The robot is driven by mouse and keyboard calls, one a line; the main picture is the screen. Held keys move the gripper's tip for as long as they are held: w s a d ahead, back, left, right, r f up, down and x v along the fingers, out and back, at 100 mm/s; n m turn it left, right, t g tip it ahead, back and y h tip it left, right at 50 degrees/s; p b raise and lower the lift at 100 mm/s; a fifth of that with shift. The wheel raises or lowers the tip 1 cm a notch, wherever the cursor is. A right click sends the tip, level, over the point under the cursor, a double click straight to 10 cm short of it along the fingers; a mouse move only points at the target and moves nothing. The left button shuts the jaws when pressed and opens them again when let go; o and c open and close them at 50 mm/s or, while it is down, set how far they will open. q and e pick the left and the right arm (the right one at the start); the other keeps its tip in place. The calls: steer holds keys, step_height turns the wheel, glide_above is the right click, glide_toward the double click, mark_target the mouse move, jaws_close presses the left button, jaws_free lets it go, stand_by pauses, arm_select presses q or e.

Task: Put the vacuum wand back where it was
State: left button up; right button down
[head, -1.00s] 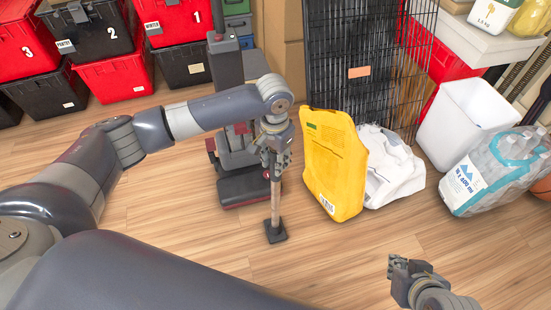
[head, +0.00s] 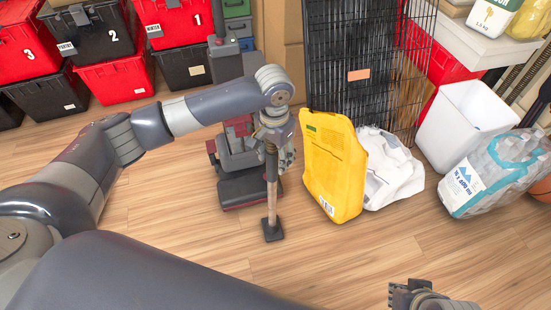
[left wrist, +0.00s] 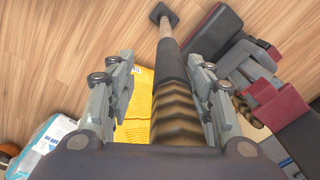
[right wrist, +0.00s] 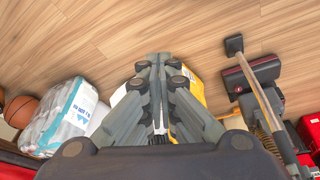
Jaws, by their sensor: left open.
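The vacuum wand (head: 272,205) is a tan tube with a dark upper sleeve and a flat black foot. It stands nearly upright, its foot seemingly on the floor, at the front right of the red and grey vacuum (head: 242,185). My left gripper (head: 279,155) is at the wand's upper part. In the left wrist view the fingers (left wrist: 160,65) are spread, with the wand (left wrist: 172,64) running between or just beyond them; contact cannot be told. My right gripper (head: 408,292) is at the bottom right, away from the wand. Its fingers (right wrist: 154,62) are together and empty.
A yellow bag (head: 333,165) stands close right of the wand, beside a white bag (head: 392,175). A black wire crate (head: 345,60), white bin (head: 465,125) and bottle pack (head: 495,172) are behind and right. Red and black totes (head: 110,75) stand back left. The front floor is clear.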

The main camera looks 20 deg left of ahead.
mark_target(276, 149)
arm_select(q)
step_height(276, 149, up, 5)
steer(key=shift+r+p, duration=0.1)
steer(key=shift+p, duration=0.55)
step_height(276, 149, up, 2)
steer(key=shift+s+r+p, duration=0.1)
steer(key=shift+r+p, duration=0.05)
steer(key=shift+p, duration=0.15)
steer(key=shift+r, duration=0.6)
steer(key=s+d+f+t+h, duration=0.2)
steer(key=s+d+f+h, duration=0.2)
steer(key=s+d+f, duration=0.55)
steer(key=s+a+f+n+y, duration=0.1)
steer(key=s+a+f+y, duration=0.1)
steer(key=s+a, duration=0.4)
steer(key=s+a+f+n+t+y, duration=0.1)
steer(key=s+a+f, duration=0.3)
steer(key=s+a, duration=0.3)
steer(key=shift+s+a+f+n+y, duration=0.3)
steer(key=shift+a+y, duration=0.1)
steer(key=shift+a, duration=0.5)
arm_select(e)
steer(key=shift+x, duration=1)
